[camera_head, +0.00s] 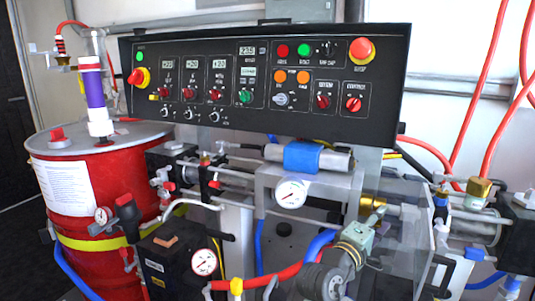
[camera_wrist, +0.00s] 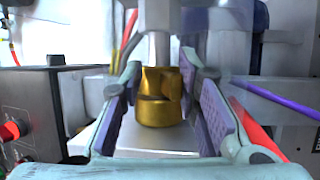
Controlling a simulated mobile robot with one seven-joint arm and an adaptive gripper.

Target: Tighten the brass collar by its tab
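The brass collar (camera_wrist: 158,97) shows in the wrist view as a gold-coloured, stepped cylinder around a pale grey rod. A notch or raised edge shows on its side, but I cannot clearly make out the tab. My gripper (camera_wrist: 159,62) is open, with its two purple-padded fingers on either side of the collar. Gaps show between each pad and the collar, so nothing is gripped. In the head view, one brass fitting (camera_head: 372,203) sits on a horizontal rod and another brass piece (camera_head: 480,188) is further right.
In the wrist view, a dark box (camera_wrist: 38,105) with a red knob is close at the left, and a purple line (camera_wrist: 285,104) runs at the right. In the head view, a black control panel (camera_head: 222,122), a red drum (camera_head: 105,180) and several hoses crowd the space.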

